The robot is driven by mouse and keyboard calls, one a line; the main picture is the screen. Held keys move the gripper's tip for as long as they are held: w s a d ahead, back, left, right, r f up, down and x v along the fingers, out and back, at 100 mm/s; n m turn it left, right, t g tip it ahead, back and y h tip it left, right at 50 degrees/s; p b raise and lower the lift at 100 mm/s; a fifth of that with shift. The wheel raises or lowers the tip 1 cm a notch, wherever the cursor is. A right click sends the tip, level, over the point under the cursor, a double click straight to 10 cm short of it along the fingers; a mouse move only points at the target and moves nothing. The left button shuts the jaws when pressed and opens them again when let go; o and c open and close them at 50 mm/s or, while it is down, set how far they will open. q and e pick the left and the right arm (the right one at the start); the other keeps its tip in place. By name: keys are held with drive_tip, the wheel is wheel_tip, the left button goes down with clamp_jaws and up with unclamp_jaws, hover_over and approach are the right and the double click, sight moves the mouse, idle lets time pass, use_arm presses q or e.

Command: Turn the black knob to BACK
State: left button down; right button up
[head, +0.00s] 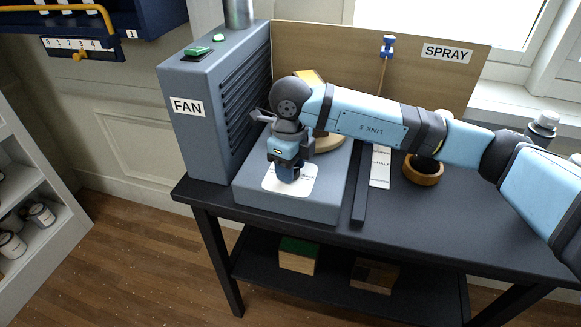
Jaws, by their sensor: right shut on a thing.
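The black knob is hidden under my right gripper (287,176), which points down over a white dial plate (290,189) on top of a low grey box (300,208). The right gripper is shut on the knob, and its fingers cover it. The markings on the dial plate are too covered and small to read, so I cannot tell where the knob points. My right arm comes in from the right across the table. My left gripper is not in view.
A tall grey FAN unit (210,85) with green buttons stands left of the box. Behind is a SPRAY board (330,50) with a blue-handled valve (387,46). A dark bar (359,195) and wooden ring (424,172) lie right. The black table's (430,225) front right is clear.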

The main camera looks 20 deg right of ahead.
drive_tip(key=m, duration=0.4)
drive_tip(key=shift+r, duration=0.1)
drive_tip(key=shift+m, duration=1.2)
drive_tip(key=o, duration=0.9)
drive_tip(key=shift+o, duration=0.2)
